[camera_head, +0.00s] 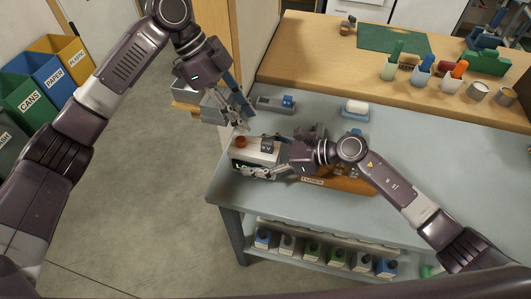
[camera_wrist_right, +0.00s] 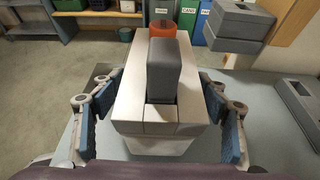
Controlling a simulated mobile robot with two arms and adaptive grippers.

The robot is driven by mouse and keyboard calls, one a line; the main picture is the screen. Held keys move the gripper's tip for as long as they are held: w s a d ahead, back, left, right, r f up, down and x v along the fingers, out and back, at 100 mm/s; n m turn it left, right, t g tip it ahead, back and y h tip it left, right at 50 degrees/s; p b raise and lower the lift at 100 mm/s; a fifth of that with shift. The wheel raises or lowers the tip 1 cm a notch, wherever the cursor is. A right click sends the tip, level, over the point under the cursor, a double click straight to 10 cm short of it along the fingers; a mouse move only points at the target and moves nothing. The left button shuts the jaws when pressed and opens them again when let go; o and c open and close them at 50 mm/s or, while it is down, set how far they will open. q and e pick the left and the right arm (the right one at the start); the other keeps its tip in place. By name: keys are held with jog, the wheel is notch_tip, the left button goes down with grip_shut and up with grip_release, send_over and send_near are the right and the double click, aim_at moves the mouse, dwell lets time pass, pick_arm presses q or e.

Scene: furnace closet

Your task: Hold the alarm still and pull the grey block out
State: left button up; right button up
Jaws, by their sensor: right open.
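The alarm (camera_head: 255,158) is a white box near the left end of the grey-blue table; it fills the middle of the right wrist view (camera_wrist_right: 120,95). A red-orange round part (camera_head: 241,142) is at its far end. The grey block (camera_wrist_right: 164,70) stands upright in a slot in its top; it is small in the head view (camera_head: 267,145). My right gripper (camera_head: 262,173) is open, its fingers on both sides of the alarm with visible gaps in the wrist view. My left gripper (camera_head: 240,124) is above the alarm's far end, apart from the block; its finger gap is unclear.
Grey boxes (camera_head: 185,92) stand beside the wooden panel behind my left gripper. An orange-brown tray (camera_head: 345,184) lies to the right, partly hidden by my right arm.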

jog(key=shift+a, duration=0.1)
jog(key=shift+c, duration=0.6)
jog(key=c, duration=1.3)
jog(key=o, duration=0.8)
jog(key=c, duration=0.8)
jog(key=shift+o, duration=0.2)
pick_arm(q)
jog(key=shift+d, duration=0.1)
